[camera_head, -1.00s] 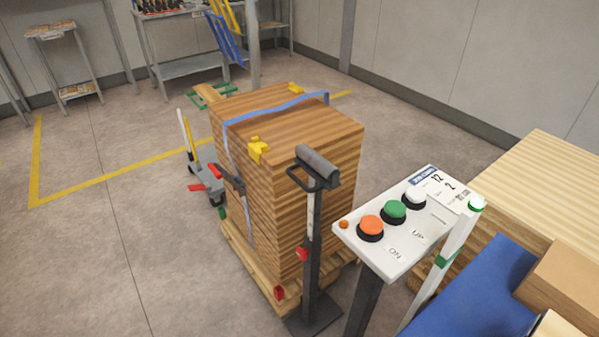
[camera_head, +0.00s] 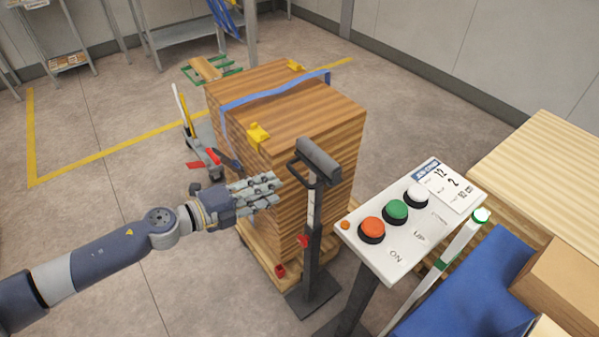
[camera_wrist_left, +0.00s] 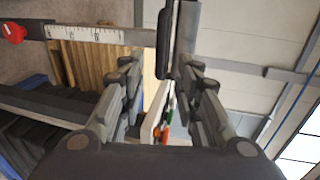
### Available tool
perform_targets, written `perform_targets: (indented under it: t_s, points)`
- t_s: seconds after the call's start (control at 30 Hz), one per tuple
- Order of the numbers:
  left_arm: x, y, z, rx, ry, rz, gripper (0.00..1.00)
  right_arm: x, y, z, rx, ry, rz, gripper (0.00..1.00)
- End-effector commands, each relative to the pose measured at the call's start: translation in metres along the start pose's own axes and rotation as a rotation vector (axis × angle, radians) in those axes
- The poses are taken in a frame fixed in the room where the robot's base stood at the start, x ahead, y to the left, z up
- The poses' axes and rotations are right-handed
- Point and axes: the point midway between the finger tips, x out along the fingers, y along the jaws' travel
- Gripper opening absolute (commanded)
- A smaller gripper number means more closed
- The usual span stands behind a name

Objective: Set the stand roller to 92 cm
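The stand roller has a dark grey roller (camera_head: 318,160) on top of a post. The post bears a white scale strip (camera_head: 312,208) and a red knob (camera_head: 303,241). A dark loop handle (camera_head: 294,172) juts out left below the roller. My left gripper (camera_head: 279,188) is just left of the handle, fingers open. In the left wrist view, the open fingers (camera_wrist_left: 160,68) have the dark handle (camera_wrist_left: 163,45) ahead between their tips, seemingly ungripped. The scale (camera_wrist_left: 90,34) and red knob (camera_wrist_left: 14,32) show at upper left there. My right gripper is not in view.
A strapped wood stack (camera_head: 300,110) on a pallet stands right behind the stand. A control panel (camera_head: 395,240) with orange, green and white buttons and a job card (camera_head: 450,187) stands to the right.

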Motion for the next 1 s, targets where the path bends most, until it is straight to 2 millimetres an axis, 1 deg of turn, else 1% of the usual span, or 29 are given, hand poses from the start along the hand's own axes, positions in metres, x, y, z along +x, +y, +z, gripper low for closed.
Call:
perform_targets:
  t_s: [0.13,0.3,0.5,0.7,1.0]
  points:
    - [0.023,-0.003,-0.001,-0.001,0.001,-0.003,0.31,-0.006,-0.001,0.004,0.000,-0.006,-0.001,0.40]
    - [0.052,-0.002,0.000,-0.003,0.000,-0.002,0.31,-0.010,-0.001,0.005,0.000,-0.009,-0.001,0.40]
    - [0.082,-0.001,0.000,-0.004,-0.002,-0.002,0.31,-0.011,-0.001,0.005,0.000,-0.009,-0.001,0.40]
    - [0.097,0.000,0.001,-0.003,-0.002,-0.001,0.31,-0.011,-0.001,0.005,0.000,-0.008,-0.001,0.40]
    - [0.100,0.000,0.001,-0.003,-0.002,0.000,0.31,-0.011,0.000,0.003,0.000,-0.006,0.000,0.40]
